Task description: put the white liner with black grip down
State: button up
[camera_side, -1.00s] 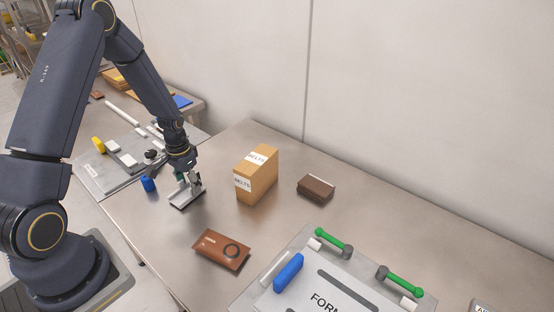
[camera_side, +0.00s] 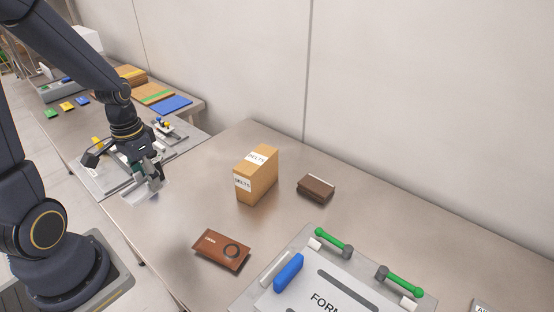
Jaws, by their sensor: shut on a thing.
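My gripper (camera_side: 152,180) is at the left of the steel table, near its left edge, pointing down. It is shut on the white liner with black grip (camera_side: 134,196), a thin pale tray-like piece that shows below and to the left of the fingers. The black grip is hidden by the fingers. I cannot tell whether the liner touches the table or hangs just above it.
A cardboard box marked MELTS (camera_side: 257,175) stands right of my gripper. A brown packet (camera_side: 221,250) lies nearer and a dark brown block (camera_side: 316,188) lies beyond. A form plate with green handles (camera_side: 345,290) is at lower right. Bare table (camera_side: 190,215) lies between.

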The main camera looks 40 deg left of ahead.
jog(key=w+a+r, duration=0.1)
jog(key=w+a, duration=0.1)
jog(key=w, duration=0.4)
jog(key=m, duration=0.1)
send_over(224, 164)
jog(key=f, duration=1)
jog(key=shift+s+f, duration=0.3)
jog(key=shift+f, duration=0.1)
jog(key=shift+w+a+f, duration=0.1)
jog(key=shift+w+f, duration=0.25)
jog(key=shift+f, duration=1.55)
jog(key=o, duration=1.2)
jog(key=shift+f, duration=0.15)
